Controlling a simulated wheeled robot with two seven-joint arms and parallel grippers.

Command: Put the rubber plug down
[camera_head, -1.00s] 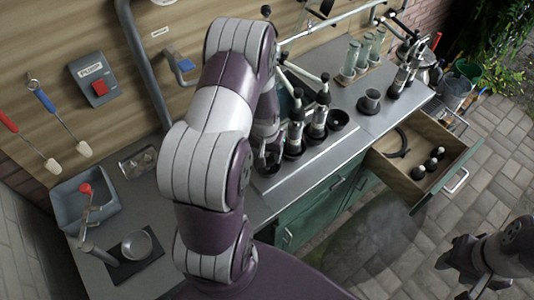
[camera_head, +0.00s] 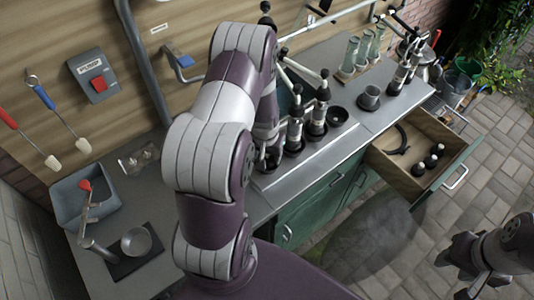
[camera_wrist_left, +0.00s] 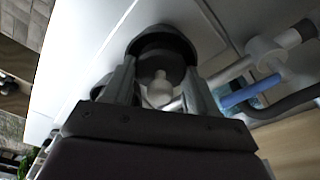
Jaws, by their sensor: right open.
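In the left wrist view, a dark, round, hollow piece that looks like the rubber plug (camera_wrist_left: 163,42) sits between the two fingertips of my left gripper (camera_wrist_left: 160,75). The fingers press on its sides. A pale rounded knob shows below its rim. In the head view my left gripper (camera_head: 268,157) is low over the grey worktop, left of the row of metal cylinders; its own arm partly hides it, and I cannot make out the plug there. My right gripper (camera_head: 463,268) is open and empty over the paving at the lower right.
Upright metal cylinders with black bases (camera_head: 295,135) stand close right of my left gripper, beside a black cup (camera_head: 337,115). An open drawer (camera_head: 463,158) holds several small black pieces and a dark ring. A grey basin (camera_head: 70,203) and a metal bowl (camera_head: 136,241) are at left.

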